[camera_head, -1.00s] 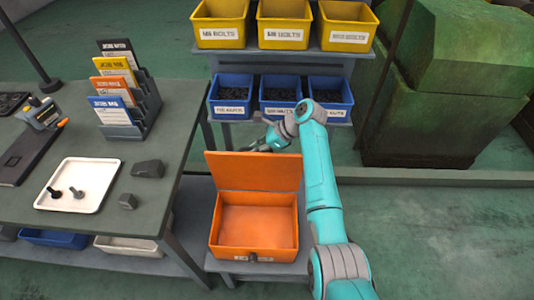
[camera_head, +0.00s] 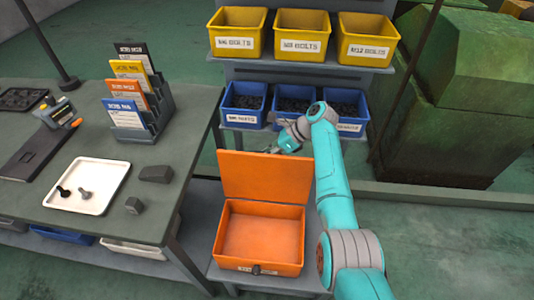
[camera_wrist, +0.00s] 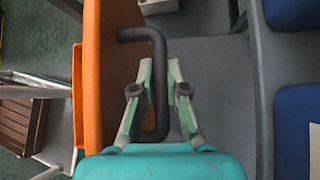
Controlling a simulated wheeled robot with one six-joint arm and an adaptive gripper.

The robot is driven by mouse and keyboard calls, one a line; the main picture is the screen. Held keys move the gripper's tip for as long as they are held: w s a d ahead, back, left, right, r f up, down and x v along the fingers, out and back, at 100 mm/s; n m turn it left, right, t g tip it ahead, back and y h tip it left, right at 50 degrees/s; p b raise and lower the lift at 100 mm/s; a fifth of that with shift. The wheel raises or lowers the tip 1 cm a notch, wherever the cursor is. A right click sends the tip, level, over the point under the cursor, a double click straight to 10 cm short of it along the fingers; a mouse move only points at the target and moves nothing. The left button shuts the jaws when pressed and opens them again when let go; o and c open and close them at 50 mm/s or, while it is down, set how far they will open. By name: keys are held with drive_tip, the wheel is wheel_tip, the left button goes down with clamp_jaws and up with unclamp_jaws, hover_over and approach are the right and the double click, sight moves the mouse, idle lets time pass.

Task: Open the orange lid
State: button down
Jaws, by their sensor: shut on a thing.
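The orange box (camera_head: 283,267) stands on a grey shelf right of the workbench, its empty inside showing. Its orange lid (camera_head: 265,178) is up, standing roughly upright at the back edge. In the wrist view the lid (camera_wrist: 108,75) is at the left, seen nearly edge-on, with a dark bar handle (camera_wrist: 158,55) on its outer face. My gripper (camera_head: 285,143) is behind the lid's upper right part in the head view. In the wrist view its fingers (camera_wrist: 159,78) are on either side of the handle's bar, shut on it. The handle is hidden in the head view.
Blue bins (camera_head: 243,106) with dark parts sit on a rack close behind my gripper, with yellow bins (camera_head: 303,34) above. The workbench (camera_head: 50,228) at left holds a white tray (camera_head: 103,174) and a card holder (camera_head: 150,110). A large green machine (camera_head: 465,100) stands at right.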

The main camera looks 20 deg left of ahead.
drive_tip(key=c, duration=1.2)
unclamp_jaws()
drive_tip(key=v, duration=1.2)
drive_tip(key=shift+s, duration=0.1)
